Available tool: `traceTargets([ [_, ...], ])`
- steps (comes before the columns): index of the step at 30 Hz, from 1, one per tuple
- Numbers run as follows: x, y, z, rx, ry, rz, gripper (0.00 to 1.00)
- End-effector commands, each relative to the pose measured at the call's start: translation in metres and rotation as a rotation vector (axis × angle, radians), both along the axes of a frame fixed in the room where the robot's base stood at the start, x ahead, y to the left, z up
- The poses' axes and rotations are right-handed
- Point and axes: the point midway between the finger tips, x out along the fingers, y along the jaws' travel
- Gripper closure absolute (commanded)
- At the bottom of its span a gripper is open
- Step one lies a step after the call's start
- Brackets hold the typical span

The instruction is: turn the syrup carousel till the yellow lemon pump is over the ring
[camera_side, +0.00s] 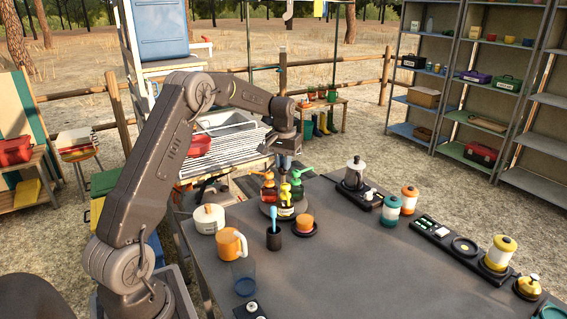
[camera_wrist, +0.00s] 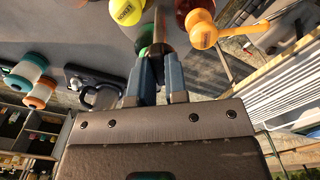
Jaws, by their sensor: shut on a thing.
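The syrup carousel (camera_side: 270,211) is a low round stand on the dark table, carrying bottles with coloured pumps. The yellow lemon pump (camera_side: 285,188) is on its front side in the side view. The yellow top with its LEMON label (camera_wrist: 128,12) shows at the top of the wrist view. An orange pump (camera_side: 266,174) is at the left and a green pump (camera_side: 301,172) at the right. The orange pump (camera_wrist: 203,28) also shows in the wrist view. My gripper (camera_wrist: 157,68) is shut on what looks like the green pump (camera_wrist: 143,52), partly hidden by the fingers. I cannot make out the ring.
The table's front middle is clear.

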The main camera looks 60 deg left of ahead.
Motion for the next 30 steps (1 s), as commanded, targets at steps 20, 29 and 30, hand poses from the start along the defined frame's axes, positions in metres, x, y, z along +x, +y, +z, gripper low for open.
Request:
traceTargets([
  [20, 0.0003, 0.0003, 0.0007, 0.001, -0.002, 0.378, 1.00],
  [29, 0.0002, 0.0004, 0.0007, 0.001, -0.002, 0.398, 1.00],
  [30, 0.0002, 0.0004, 0.0007, 0.001, -0.002, 0.398, 1.00],
])
